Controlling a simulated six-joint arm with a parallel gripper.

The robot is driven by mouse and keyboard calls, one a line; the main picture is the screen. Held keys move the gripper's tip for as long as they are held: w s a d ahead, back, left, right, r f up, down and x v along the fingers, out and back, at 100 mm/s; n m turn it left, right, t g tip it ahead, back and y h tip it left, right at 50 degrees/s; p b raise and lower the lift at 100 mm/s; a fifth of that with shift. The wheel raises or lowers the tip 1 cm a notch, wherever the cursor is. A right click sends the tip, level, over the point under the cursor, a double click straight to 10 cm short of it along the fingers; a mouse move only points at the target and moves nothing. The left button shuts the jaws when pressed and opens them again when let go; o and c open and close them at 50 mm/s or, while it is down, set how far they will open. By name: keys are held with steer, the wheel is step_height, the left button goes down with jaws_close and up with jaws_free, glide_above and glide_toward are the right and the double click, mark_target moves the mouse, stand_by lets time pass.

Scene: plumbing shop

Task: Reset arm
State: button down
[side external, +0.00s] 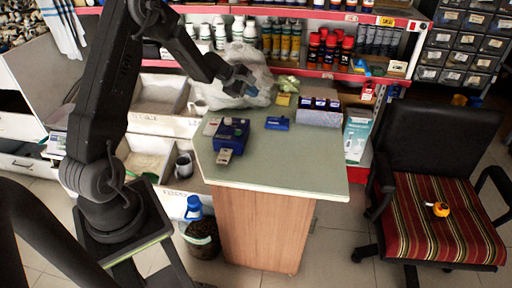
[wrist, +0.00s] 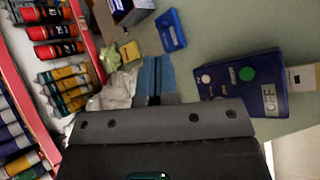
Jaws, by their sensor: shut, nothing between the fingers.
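My gripper (side external: 246,83) is at the end of my raised arm, above the back part of the green-topped counter (side external: 285,165). In the wrist view its blue fingers (wrist: 156,76) are together with nothing between them. A dark blue box (side external: 231,133) with a white card-like piece sticking out of it sits on the counter at the left. In the wrist view this box (wrist: 242,82) shows a green round button and a pale one. A flat blue piece (side external: 277,123) lies on the counter to the right of the box, also in the wrist view (wrist: 171,30).
A box of small dark items (side external: 320,110) stands at the counter's back right, near a yellow block (side external: 283,99). A white plastic bag (side external: 236,70) is behind my gripper. Shelves of bottles (side external: 285,40) stand behind. A black chair (side external: 440,160) stands right. The counter's front is clear.

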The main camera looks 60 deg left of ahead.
steer(key=s+d+r+m+g+h, duration=0.1)
steer(key=s+d+r+m, duration=0.3)
steer(key=d, duration=0.3)
steer(key=s+d+r+m+g, duration=0.1)
steer(key=s+d+r+m, duration=0.25)
steer(key=d+r, duration=0.3)
steer(key=s+d+r+m+g+h, duration=0.1)
steer(key=s+d+r+m, duration=0.1)
steer(key=d+r+m, duration=0.45)
steer(key=s+d+m+y, duration=0.2)
steer(key=s+d+m, duration=0.1)
steer(key=s, duration=0.7)
steer(key=s+d+m+y, duration=0.2)
steer(key=s+m, duration=0.3)
steer(key=s, duration=0.5)
steer(key=shift+s+d+f+y, duration=0.15)
steer(key=shift+d+f+y, duration=0.15)
steer(key=shift+d, duration=0.15)
